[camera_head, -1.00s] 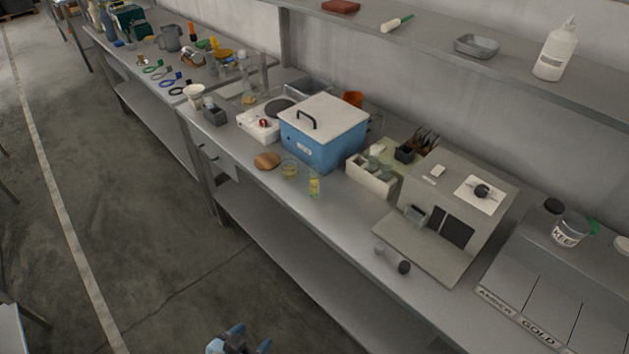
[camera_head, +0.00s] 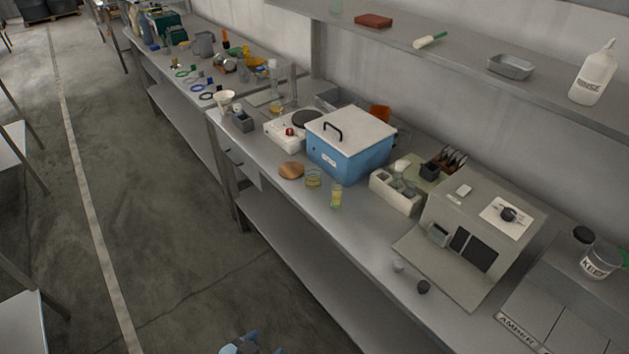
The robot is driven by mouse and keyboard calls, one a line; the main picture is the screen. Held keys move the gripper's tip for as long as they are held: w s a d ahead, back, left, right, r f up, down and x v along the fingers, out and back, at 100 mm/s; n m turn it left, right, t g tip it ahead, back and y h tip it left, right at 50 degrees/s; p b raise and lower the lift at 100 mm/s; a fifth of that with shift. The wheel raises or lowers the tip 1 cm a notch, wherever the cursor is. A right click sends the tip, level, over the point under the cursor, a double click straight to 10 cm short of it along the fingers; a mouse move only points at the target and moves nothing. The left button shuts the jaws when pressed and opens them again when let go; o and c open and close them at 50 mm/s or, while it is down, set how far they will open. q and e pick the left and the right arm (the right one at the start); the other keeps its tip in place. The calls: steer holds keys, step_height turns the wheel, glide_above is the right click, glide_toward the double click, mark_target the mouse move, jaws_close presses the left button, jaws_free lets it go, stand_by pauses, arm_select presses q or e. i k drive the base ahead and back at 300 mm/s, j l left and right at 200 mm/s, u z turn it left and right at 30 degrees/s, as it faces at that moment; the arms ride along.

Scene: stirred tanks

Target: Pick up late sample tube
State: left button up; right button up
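A small clear tube with yellow liquid (camera_head: 336,197) stands upright near the front edge of the bench, in front of the blue box. I cannot read any label that marks it as the late sample. A low glass dish with yellowish contents (camera_head: 313,178) sits just left of it. A blue and dark part of what looks like my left gripper (camera_head: 240,346) shows at the bottom edge, over the floor and well apart from the bench. Its fingers are mostly cut off by the frame. My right gripper is not in view.
A blue box with a white lid (camera_head: 350,143) stands behind the tube, and a round wooden disc (camera_head: 291,170) lies left of the dish. A white divided holder (camera_head: 395,195) and a grey instrument (camera_head: 470,235) stand right. A shelf (camera_head: 460,62) overhangs the back.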

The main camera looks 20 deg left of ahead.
mark_target(337, 195)
steer(key=i+j+z, duration=0.15)
steer(key=j+z, duration=0.2)
steer(key=z, duration=0.15)
steer(key=j+z, duration=0.35)
steer(key=z, duration=0.15)
